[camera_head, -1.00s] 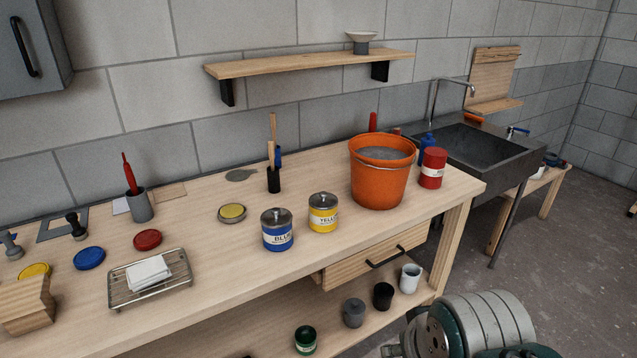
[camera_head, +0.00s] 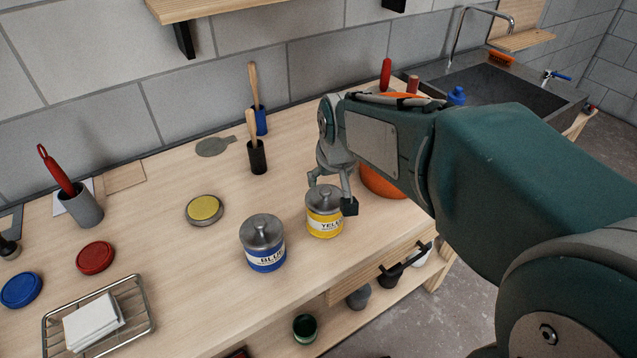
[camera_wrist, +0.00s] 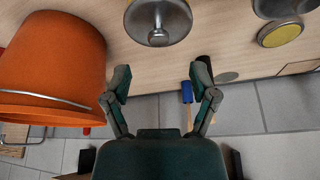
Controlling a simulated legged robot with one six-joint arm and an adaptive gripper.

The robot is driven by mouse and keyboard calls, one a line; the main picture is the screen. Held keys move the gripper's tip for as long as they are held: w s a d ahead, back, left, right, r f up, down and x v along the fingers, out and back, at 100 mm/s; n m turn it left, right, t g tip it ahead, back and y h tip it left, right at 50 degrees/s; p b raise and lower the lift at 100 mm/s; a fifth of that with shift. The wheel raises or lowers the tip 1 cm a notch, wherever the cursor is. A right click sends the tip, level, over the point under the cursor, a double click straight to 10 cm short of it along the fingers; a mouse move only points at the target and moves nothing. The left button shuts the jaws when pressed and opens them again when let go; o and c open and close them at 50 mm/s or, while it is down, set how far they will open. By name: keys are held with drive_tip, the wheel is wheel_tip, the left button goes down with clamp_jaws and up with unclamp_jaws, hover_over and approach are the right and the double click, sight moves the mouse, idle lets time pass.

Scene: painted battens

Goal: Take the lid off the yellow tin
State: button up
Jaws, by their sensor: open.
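The yellow tin (camera_head: 325,226) stands upright on the bench, with a "YELLOW" label partly in view. Its grey metal lid (camera_head: 319,201) with a round knob sits on top. My gripper (camera_head: 331,192) is open and empty at the lid, one finger behind the knob and one at its right in the head view. In the wrist view the lid (camera_wrist: 165,22) is at the top edge, ahead of my open gripper (camera_wrist: 160,74) and roughly centred between the fingers. No contact can be made out.
The blue tin (camera_head: 265,258) stands close left of the yellow one. An orange bucket (camera_wrist: 52,70) is close on the other side, mostly hidden by my arm in the head view.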

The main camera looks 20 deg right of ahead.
sight(325, 190)
drive_tip(key=x, duration=0.2)
drive_tip(key=shift+w+f, duration=0.1)
drive_tip(key=shift+f, duration=0.15)
drive_tip(key=x, duration=0.4)
drive_tip(key=shift+w+d+f, duration=0.1)
drive_tip(key=shift+w+f, duration=0.15)
drive_tip(key=shift+w, duration=0.1)
drive_tip(key=c, duration=1)
